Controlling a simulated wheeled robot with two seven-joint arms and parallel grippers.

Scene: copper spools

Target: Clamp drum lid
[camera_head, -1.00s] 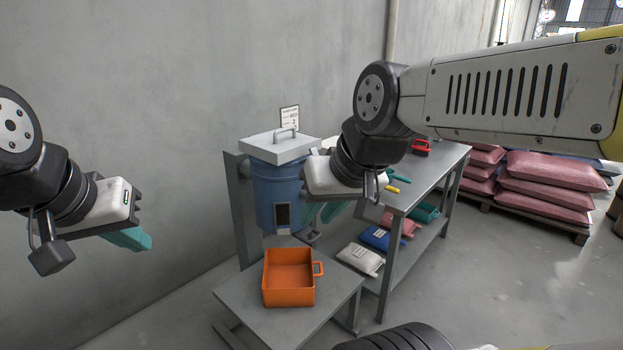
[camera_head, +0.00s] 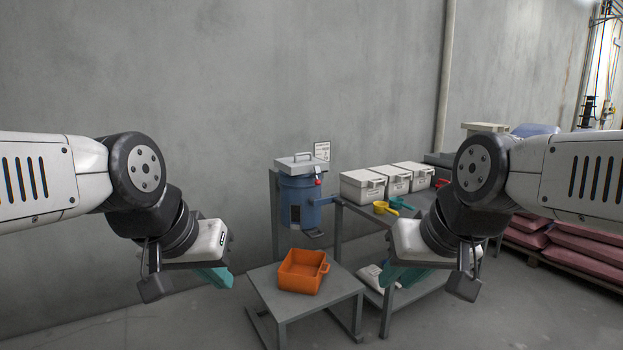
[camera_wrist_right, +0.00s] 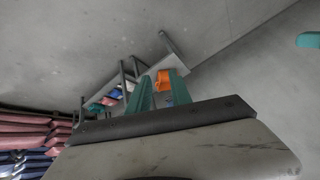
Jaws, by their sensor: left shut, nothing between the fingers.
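My left gripper (camera_head: 216,277) is shut and empty, in the air left of the low table. My right gripper (camera_head: 397,276) is in the air right of the drum, in front of the bench. The right wrist view shows its two teal fingers (camera_wrist_right: 160,92) apart, with nothing held.
An orange bin (camera_head: 301,272) sits on the low grey table (camera_head: 330,306) in front of the drum. Pink sacks (camera_head: 585,247) are stacked at the right. The floor in front is clear.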

